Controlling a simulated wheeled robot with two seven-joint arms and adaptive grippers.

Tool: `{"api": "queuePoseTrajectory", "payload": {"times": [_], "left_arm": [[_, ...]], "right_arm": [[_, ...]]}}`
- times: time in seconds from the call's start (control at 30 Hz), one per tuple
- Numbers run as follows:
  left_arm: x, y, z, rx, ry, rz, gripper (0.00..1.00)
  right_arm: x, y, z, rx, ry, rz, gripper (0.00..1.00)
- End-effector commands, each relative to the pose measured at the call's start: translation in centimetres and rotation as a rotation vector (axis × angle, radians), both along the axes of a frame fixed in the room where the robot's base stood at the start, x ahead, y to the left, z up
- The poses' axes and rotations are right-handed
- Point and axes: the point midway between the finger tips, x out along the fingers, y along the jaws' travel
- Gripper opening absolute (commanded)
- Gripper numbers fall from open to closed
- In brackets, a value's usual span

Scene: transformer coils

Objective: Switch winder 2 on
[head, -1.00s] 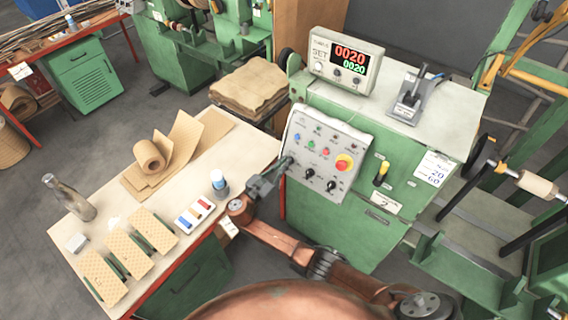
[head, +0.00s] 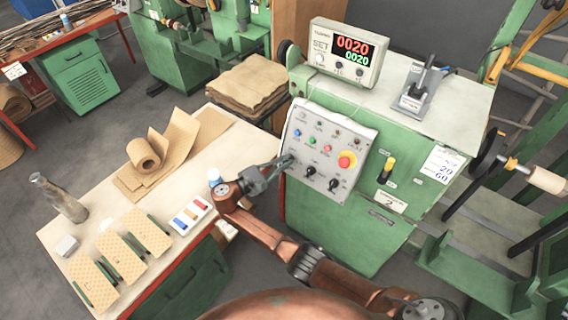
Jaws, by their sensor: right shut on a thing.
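Winder 2 is the green machine (head: 345,231) with a "2" plate (head: 391,202). Its grey control panel (head: 322,190) carries small lamps, coloured buttons, a red and yellow emergency stop (head: 347,160) and two visible black knobs, one on the left (head: 311,170) and one on the right (head: 334,184). My right gripper (head: 286,161) is at the panel's left edge, level with the knob row. It is shut on a small part there, apparently a switch knob; the jaws hide it, so its position cannot be read. My left gripper is out of view.
A counter box (head: 328,67) on the machine shows 0020 twice. A lever device (head: 415,97) stands beside it.

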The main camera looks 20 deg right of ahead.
Motion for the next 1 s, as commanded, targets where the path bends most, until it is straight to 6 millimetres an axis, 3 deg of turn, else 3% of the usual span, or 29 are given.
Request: {"api": "queuePoseTrajectory", "payload": {"times": [0.4,1.0], "left_arm": [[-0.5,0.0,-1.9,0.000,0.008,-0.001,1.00],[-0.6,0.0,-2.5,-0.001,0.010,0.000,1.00]], "right_arm": [[-0.2,0.0,-0.4,0.227,-0.287,-0.149,0.00],[-0.4,0.0,-0.6,0.470,-0.598,-0.310,0.00]]}}
